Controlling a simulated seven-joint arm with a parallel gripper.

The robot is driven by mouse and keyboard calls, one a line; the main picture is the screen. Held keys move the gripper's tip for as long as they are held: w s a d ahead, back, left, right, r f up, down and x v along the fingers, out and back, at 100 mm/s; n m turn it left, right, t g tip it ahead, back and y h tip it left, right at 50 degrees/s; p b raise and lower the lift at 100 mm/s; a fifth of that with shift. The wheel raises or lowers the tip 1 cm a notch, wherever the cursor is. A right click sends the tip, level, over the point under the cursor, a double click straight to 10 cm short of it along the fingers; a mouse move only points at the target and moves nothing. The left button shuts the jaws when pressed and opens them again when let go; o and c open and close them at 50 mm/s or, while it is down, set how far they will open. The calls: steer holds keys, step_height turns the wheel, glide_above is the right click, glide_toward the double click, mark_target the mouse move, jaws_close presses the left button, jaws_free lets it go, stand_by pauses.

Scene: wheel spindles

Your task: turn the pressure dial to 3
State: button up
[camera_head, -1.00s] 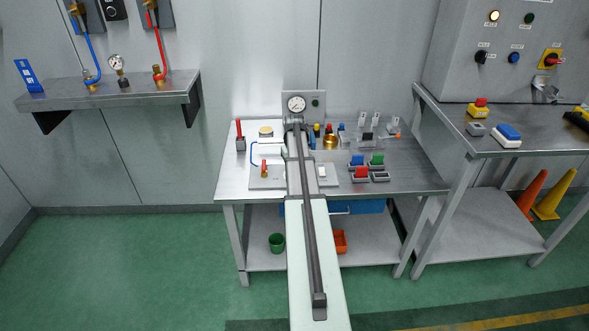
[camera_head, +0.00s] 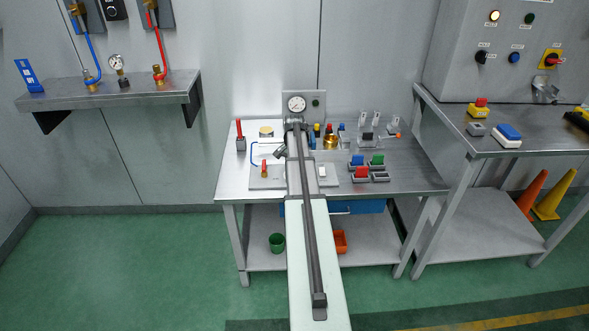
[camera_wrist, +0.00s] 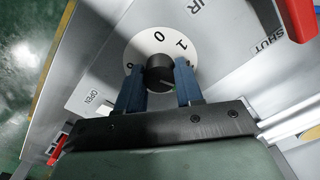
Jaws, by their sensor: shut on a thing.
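The pressure dial shows in the wrist view as a white disc (camera_wrist: 147,45) with a black round knob (camera_wrist: 158,72) at its middle. The figures 0 and 1 read at its top; another mark at the left is partly hidden by a finger. A small green mark shows on the knob's near side, facing the gripper. My gripper (camera_wrist: 160,85) has its two blue fingers on either side of the knob, shut on it. The fingers and gripper body hide the dial's lower part. In the head view my arm covers the dial.
A red handle (camera_wrist: 302,18) stands at upper right in the wrist view, near the word SHUT. A round gauge (camera_head: 296,104) stands behind.

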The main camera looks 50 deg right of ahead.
steer(key=shift+m, duration=1.9)
steer(key=o, duration=1)
step_height(320, 180, up, 14)
steer(key=shift+f, duration=0.1)
